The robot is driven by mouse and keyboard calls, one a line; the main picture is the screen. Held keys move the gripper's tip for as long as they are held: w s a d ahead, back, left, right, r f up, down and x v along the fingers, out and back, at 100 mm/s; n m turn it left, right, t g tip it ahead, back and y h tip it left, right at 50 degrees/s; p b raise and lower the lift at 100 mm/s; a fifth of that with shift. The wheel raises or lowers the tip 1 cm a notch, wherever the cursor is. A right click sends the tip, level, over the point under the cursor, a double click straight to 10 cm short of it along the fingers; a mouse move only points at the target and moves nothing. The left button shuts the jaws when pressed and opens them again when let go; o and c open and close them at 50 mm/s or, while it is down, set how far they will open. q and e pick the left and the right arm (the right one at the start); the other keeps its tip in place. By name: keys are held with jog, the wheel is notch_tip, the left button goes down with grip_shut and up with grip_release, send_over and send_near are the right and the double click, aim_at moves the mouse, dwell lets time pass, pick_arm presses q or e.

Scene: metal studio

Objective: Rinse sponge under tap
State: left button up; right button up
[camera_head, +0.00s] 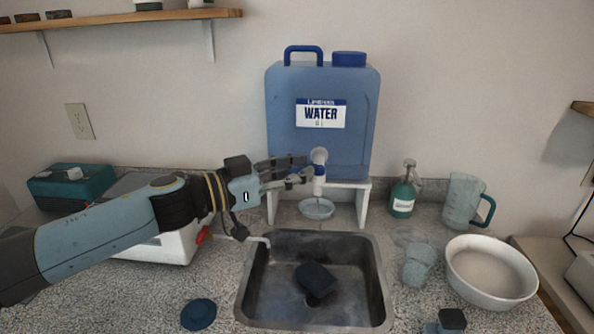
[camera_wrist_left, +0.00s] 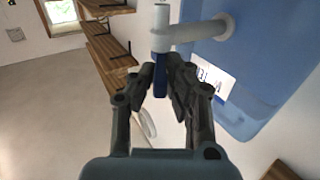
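A dark sponge-like block (camera_head: 316,280) lies in the metal sink (camera_head: 258,275), on the sink floor. The tap (camera_head: 319,172), white with a blue part, sticks out from the blue water container (camera_head: 272,120) above the back of the sink. A thin faint line hangs below the spout; I cannot tell if it is water. My left gripper (camera_head: 307,168) is at the tap. In the left wrist view, the gripper's fingers (camera_wrist_left: 160,82) lie close on both sides of the blue tap part (camera_wrist_left: 159,68) and seem to touch it. My right gripper is not clearly seen.
A white stand (camera_head: 362,205) carries the container, with a small dish (camera_head: 316,208) beneath. To the right are a green soap bottle (camera_head: 403,195), a jug (camera_head: 462,200), a tumbler (camera_head: 419,264) and a white bowl (camera_head: 490,272). A round blue disc (camera_head: 198,313) lies left of the sink.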

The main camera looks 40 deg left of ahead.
pick_arm(q)
grip_shut()
jog(key=shift+a+h, duration=0.1)
jog(key=shift+h, duration=0.2)
jog(key=m+g+h+b, duration=0.1)
jog(key=w+a+m+g+h+b, duration=0.1)
jog(key=m+g+h, duration=0.1)
jog(key=m+g+h+b, duration=0.1)
jog(key=h, duration=0.1)
jog(key=shift+w+a+f+m, duration=0.15)
jog(key=shift+a+m, duration=0.05)
jog(key=shift+m, duration=0.2)
jog(key=shift+w+a+m+g+h+b, duration=0.1)
jog(key=shift+m+g+h+b, duration=0.3)
jog(key=shift+g+b, duration=0.25)
jog(key=shift+w+a+m+g+h+b, duration=0.1)
jog(key=shift+m+g+h+b, duration=0.3)
jog(key=shift+g+b, duration=0.25)
